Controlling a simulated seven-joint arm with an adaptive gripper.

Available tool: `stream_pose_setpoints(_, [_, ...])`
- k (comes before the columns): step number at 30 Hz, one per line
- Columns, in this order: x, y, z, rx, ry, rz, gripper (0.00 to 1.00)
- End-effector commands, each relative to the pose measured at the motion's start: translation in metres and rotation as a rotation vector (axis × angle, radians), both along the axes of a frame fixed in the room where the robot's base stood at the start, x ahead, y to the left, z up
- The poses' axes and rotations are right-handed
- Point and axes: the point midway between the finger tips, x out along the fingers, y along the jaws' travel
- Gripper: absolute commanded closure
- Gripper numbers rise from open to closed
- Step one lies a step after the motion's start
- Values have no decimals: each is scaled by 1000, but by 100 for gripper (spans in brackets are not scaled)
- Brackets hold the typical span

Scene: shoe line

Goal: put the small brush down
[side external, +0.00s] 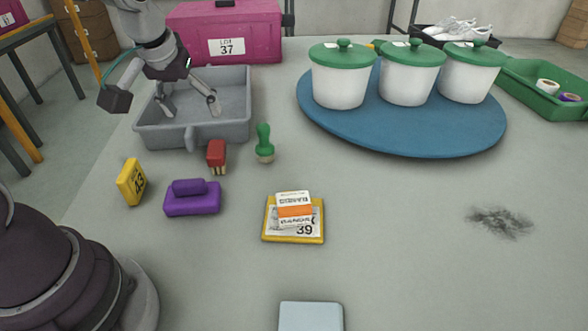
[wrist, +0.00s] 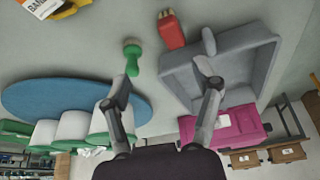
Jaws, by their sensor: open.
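A green brush (side external: 264,141) stands upright on the table, its pale bristles down, just right of the grey tray (side external: 160,137). A red brush (side external: 216,154) with pale bristles is on the table in front of the tray. Both brushes show in the wrist view, the green one (wrist: 132,58) near the left fingertip and the red one (wrist: 171,30) farther up. My gripper (side external: 189,106) is open over the grey tray, apart from both brushes. Nothing is between its fingers in the wrist view (wrist: 163,80).
A purple block (side external: 192,203), a yellow number marker (side external: 132,182) and a yellow stand with small boxes (side external: 293,239) are in front. White pots with green lids (side external: 340,85) stand on a blue round board (side external: 400,137). A pink case (side external: 265,40) is behind the tray. The right front table is clear but for a dark smudge.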

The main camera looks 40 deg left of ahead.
Motion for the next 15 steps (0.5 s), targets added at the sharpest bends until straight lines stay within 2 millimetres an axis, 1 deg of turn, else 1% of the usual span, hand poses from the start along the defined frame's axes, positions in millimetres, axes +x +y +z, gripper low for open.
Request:
stream_pose_setpoints(1, [-14,-9,14,-2,-22,-84,36])
stream_pose_setpoints(3, [-36,-22,27,1,-39,-219,36])
stream_pose_setpoints(7, [-73,-42,37,24,-69,-441,36])
stream_pose_setpoints(9, [-86,-48,38,39,-79,-524,36])
stream_pose_setpoints(11, [-93,-52,37,46,-84,-569,36])
stream_pose_setpoints(15, [-97,-54,36,53,-85,-598,36])
